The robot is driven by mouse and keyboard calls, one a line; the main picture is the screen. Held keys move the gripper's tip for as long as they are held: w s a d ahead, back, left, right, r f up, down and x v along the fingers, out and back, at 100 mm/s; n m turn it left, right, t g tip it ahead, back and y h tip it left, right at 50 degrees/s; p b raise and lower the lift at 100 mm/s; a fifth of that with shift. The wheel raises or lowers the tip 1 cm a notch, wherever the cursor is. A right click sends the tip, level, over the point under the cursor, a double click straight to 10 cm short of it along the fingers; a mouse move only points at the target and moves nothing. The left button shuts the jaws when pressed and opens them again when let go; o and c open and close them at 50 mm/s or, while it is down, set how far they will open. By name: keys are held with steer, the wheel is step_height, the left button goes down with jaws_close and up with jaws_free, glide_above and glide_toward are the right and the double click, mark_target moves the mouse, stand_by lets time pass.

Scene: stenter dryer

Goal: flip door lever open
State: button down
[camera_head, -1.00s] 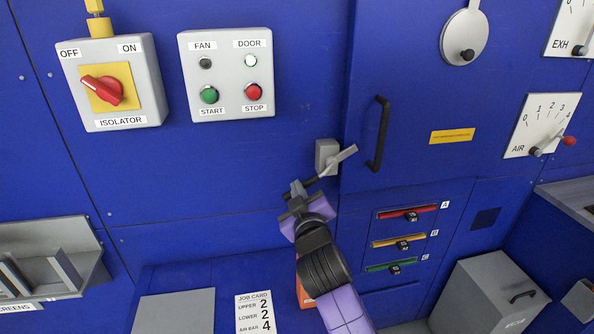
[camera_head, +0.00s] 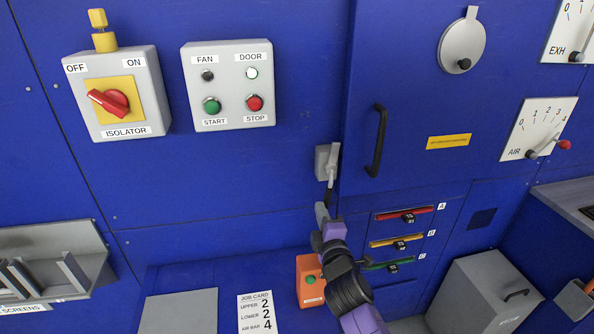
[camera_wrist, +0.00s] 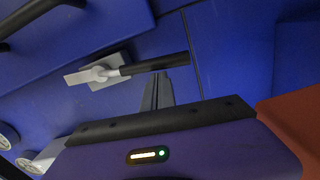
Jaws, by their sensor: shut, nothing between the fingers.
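The door lever (camera_head: 332,168) is on a grey mount (camera_head: 321,160) just left of the blue door's (camera_head: 400,90) edge. Its grey tongue points up, beside the door edge, and its black grip points down. In the wrist view the lever (camera_wrist: 155,64) shows the black grip at right and the grey tongue at left. My gripper (camera_head: 321,210) is just below the grip's lower end. In the wrist view my gripper's fingers (camera_wrist: 157,91) are together and empty, close to the grip; I cannot tell whether they touch it. The door lies flush with the panel.
A black door handle (camera_head: 377,140) stands out right of the lever. Red, yellow and green handles (camera_head: 405,214) sit below the door. An orange box (camera_head: 309,281) is close beside my arm. A button panel (camera_head: 232,86) is at upper left.

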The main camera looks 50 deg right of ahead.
steer(key=shift+s+d+f+n+p, duration=0.25)
steer(key=shift+s+d+n+p, duration=0.25)
steer(key=shift+d+n, duration=0.35)
steer(key=shift+s, duration=0.1)
